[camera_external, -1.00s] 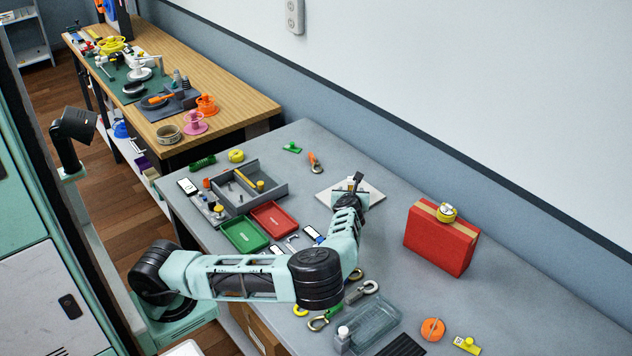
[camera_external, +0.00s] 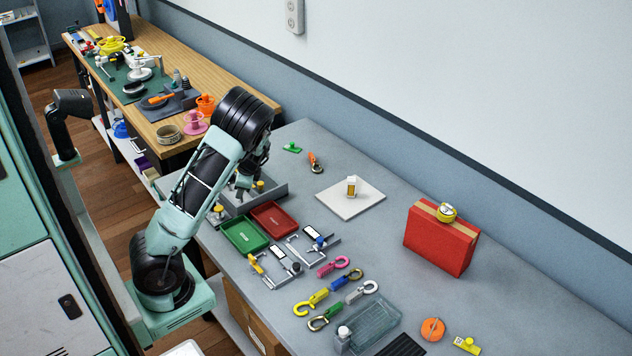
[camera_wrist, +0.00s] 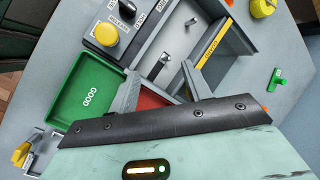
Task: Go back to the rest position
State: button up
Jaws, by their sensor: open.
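My gripper (camera_wrist: 163,88) is open and empty in the wrist view, its two fingers apart above the grey organizer tray and the red tray. A small white and yellow item (camera_external: 351,186) stands upright on the white square plate (camera_external: 338,203), well apart from the gripper.
A green tray (camera_external: 243,235) and a red tray (camera_external: 275,218) lie below the arm. Calipers-like frames (camera_external: 268,275), coloured hooks (camera_external: 333,267), a clear bin (camera_external: 372,318) and a red box (camera_external: 440,235) occupy the table.

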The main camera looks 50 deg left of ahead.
jog(key=s+d+r+n+h, duration=0.2)
jog(key=s+d+n, duration=0.1)
jog(key=s+n, duration=0.4)
jog(key=s+d+r+n+h+b, duration=0.1)
jog(key=s+d+r+n+h, duration=0.1)
jog(key=s+n, duration=0.6)
jog(key=s+d+r, duration=0.1)
jog(key=s+d, duration=0.1)
jog(key=s, duration=0.3)
jog(key=shift+d+r+h, duration=0.15)
jog(key=shift+d+h, duration=0.1)
jog(key=shift+h, duration=0.15)
